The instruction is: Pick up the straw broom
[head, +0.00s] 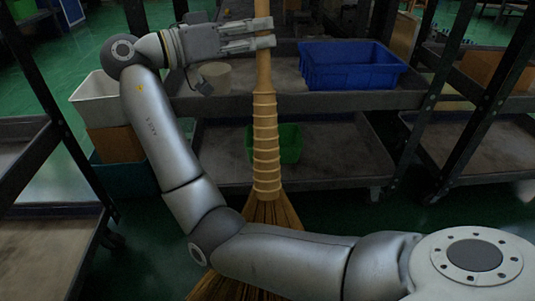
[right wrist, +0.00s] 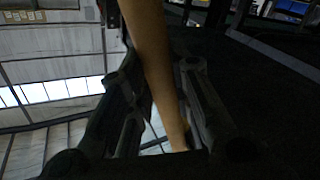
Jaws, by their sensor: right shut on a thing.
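The straw broom (head: 266,145) stands upright in the middle of the head view. It has a pale wooden handle, a ringed binding and straw bristles at the bottom. My right gripper (head: 266,34) is shut around the upper handle. In the right wrist view the handle (right wrist: 157,65) runs between the two fingers of the right gripper (right wrist: 160,105). My right arm crosses in front of the bristles and hides part of them, so I cannot tell whether they touch the floor. My left gripper is not in view.
Behind the broom is a grey shelf cart (head: 330,101) with a blue bin (head: 350,75) on top and a green bin (head: 290,145) below. A white bin (head: 93,100) is at the left. Dark metal racks stand on both sides. Green floor shows between them.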

